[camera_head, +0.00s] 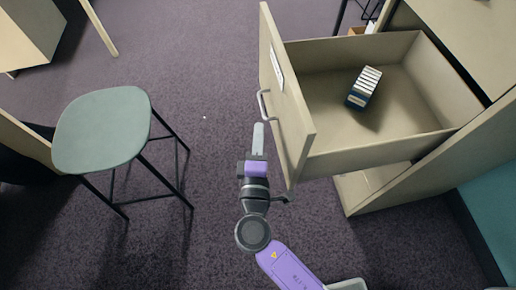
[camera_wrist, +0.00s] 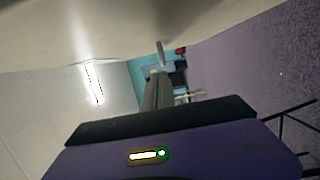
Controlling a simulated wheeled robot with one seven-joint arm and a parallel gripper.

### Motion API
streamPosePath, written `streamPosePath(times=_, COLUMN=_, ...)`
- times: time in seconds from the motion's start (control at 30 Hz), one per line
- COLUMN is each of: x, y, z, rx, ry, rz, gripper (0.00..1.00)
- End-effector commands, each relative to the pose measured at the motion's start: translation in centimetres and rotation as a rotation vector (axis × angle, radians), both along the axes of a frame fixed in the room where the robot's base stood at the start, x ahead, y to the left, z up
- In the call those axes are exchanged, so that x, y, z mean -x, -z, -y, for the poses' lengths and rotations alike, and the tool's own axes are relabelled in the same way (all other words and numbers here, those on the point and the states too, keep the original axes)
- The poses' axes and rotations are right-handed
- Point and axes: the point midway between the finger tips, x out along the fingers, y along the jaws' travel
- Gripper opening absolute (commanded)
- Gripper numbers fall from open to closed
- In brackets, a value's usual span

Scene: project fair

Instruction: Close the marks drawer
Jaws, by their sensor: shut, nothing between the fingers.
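The marks drawer (camera_head: 330,165) is a beige drawer pulled well out of its cabinet in the head view. Its front panel (camera_head: 296,135) faces left and carries a metal handle (camera_head: 264,105) and a pale label (camera_head: 276,66). A small blue and white box (camera_head: 364,88) lies inside the drawer. My gripper (camera_head: 258,135) is shut and empty, just left of the front panel and a little below the handle in the picture. I cannot tell whether it touches the panel. In the wrist view my gripper's fingers (camera_wrist: 158,92) point away, with a pale surface close above them.
The cabinet (camera_head: 450,140) stands at the right, with a lower shelf or drawer edge (camera_head: 365,187) under the open drawer. A green-topped stool (camera_head: 103,130) with dark legs stands at the left. Carpet between stool and drawer is clear.

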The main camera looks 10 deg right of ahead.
Motion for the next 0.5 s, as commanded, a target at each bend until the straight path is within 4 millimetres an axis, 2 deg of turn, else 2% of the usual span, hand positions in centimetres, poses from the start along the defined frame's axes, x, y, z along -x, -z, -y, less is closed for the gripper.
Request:
streamPosePath(times=0.03, x=-0.6, y=-0.1, z=0.6, rx=0.001, ry=0.004, rz=-0.001, gripper=0.00)
streamPosePath(times=0.2, x=-0.3, y=0.0, z=2.9, rx=0.000, ry=0.001, rz=-0.002, gripper=0.00)
streamPosePath(times=0.5, x=-0.4, y=0.0, z=4.1, rx=0.000, ry=0.000, rz=0.000, gripper=0.00)
